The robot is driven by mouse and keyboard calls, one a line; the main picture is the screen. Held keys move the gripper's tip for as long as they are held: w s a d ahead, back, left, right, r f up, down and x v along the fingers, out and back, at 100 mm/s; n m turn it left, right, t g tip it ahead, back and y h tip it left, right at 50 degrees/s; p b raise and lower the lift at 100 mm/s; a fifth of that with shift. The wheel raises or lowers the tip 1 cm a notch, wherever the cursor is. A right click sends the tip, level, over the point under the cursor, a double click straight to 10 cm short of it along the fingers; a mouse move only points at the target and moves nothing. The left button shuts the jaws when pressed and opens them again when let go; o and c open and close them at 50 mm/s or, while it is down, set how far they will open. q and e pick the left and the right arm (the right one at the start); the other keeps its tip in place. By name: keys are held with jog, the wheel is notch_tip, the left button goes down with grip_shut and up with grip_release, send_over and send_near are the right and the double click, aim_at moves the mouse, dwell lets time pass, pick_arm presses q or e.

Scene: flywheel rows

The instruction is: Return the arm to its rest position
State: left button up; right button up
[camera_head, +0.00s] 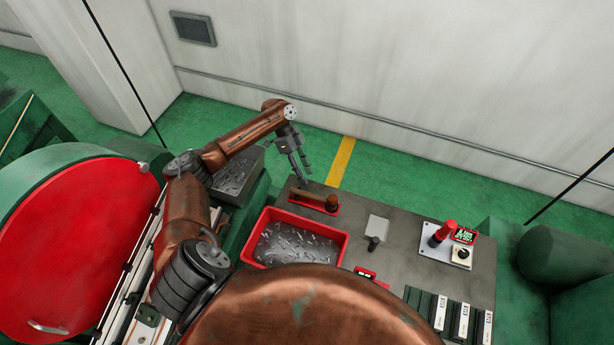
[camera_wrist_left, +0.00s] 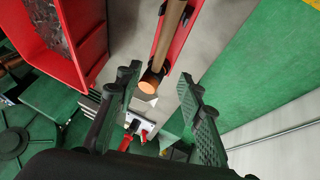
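My left arm comes in from the left in the head view and reaches over the far left corner of the grey bench (camera_head: 400,225). My left gripper (camera_head: 303,168) points down, its fingers spread apart and empty. In the left wrist view the two fingers (camera_wrist_left: 160,85) are also apart, with nothing between their pads. A brown cylindrical piece (camera_head: 331,203) with a copper-coloured end lies in a red holder (camera_head: 308,204) just below the gripper. It also shows beyond the fingertips in the left wrist view (camera_wrist_left: 168,45). My right gripper is not in view.
A red bin (camera_head: 342,237) of small metal parts stands near the holder. A control panel (camera_head: 445,250) with a red-topped lever is at the right. Labelled dark green blocks (camera_head: 440,310) stand at the front. A large red disc (camera_head: 75,245) fills the left. Green floor lies behind the bench.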

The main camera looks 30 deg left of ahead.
aim_at(317, 197)
pick_arm(q)
jog(key=shift+w+d, duration=0.1)
jog(key=shift+d, duration=0.1)
jog(key=x, duration=1.2)
jog(key=shift+d+f, duration=0.1)
jog(key=shift+r, duration=0.4)
